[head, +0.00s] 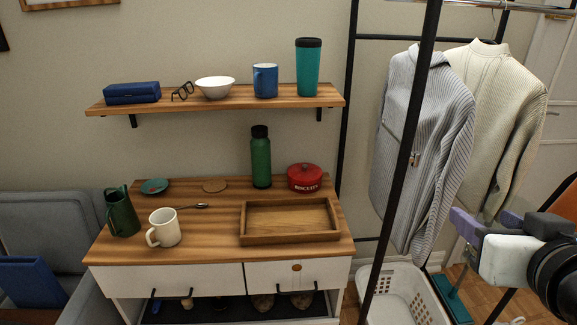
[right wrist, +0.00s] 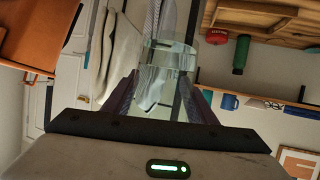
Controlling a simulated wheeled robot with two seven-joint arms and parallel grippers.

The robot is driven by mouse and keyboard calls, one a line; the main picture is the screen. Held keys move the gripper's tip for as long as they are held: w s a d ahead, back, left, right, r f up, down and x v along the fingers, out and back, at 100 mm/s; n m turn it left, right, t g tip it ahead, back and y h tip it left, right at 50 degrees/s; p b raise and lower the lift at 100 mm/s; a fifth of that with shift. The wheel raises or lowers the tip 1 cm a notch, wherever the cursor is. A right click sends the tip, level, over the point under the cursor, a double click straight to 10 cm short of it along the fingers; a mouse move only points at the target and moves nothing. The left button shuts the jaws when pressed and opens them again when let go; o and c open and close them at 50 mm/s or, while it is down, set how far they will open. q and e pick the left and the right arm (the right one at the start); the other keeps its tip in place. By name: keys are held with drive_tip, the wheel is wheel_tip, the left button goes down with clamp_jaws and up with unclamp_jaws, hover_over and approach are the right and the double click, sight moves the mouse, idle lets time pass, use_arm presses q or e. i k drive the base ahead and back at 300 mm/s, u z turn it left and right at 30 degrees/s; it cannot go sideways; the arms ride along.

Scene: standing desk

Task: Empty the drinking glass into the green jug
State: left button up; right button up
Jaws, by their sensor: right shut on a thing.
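The green jug (head: 122,213) stands upright at the left end of the desk top, behind and left of a white mug. My right gripper (head: 468,225) is at the far right of the head view, in front of the clothes rack and well away from the jug. In the right wrist view the right gripper (right wrist: 163,98) is shut on the clear drinking glass (right wrist: 168,60), which lies between its two purple fingers. Clear liquid seems to show in the glass, but the amount is hard to tell. I cannot make out the glass in the head view. My left gripper is out of view.
A shelf (head: 215,104) hangs above. The rack's black post (head: 403,160) stands between my right gripper and the desk.

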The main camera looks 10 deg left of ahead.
sight(125, 220)
drive_tip(key=u, duration=3.4)
drive_tip(key=k, duration=1.35)
drive_tip(key=z, duration=1.15)
drive_tip(key=i, duration=1.8)
